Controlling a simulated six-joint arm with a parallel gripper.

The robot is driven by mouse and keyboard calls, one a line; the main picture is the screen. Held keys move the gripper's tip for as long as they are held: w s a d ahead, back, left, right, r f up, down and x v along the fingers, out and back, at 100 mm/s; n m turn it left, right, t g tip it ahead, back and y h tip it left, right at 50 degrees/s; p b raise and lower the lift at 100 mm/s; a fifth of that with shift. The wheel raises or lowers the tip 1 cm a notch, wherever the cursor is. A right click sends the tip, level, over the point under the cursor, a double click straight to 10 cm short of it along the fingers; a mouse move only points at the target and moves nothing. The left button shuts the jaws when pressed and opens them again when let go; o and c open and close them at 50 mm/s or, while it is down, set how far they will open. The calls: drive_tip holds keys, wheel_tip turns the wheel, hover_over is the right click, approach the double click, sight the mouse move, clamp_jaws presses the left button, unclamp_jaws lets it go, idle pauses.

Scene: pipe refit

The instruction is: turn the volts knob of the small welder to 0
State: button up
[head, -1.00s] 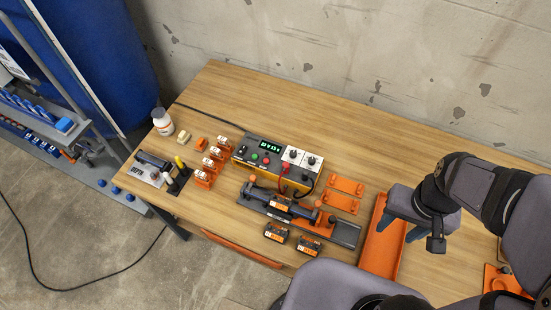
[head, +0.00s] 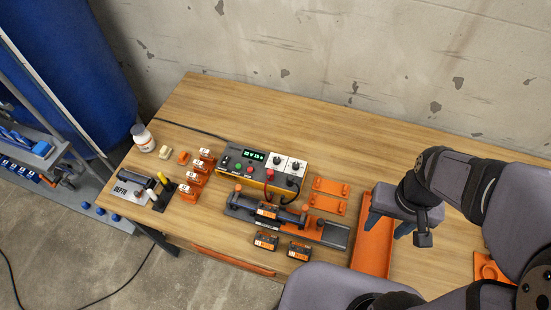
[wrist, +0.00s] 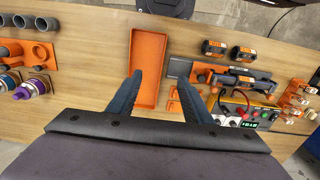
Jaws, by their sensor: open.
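The small welder (head: 240,172) is a yellow and dark box on the bench with a lit green display, colored buttons and two white panels, each with a dark knob. The left knob (head: 277,160) and the right knob (head: 296,167) show from above; their labels and exact pointer angles are too small to read. The welder also shows at the right in the wrist view (wrist: 262,113). My gripper (head: 388,228) is open and empty above the orange tray, right of the welder and apart from it. Its two fingers show spread in the wrist view (wrist: 160,82).
The orange tray (head: 372,250) lies under my gripper. A clamp fixture (head: 333,236) holding a pipe stands in front of the welder, with dark orange-marked blocks (head: 266,241) nearby. Red and black cables rise at the welder's front. Orange holders (head: 190,192) stand left. Bench behind the welder is clear.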

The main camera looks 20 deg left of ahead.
drive_tip(key=shift+c, duration=0.9)
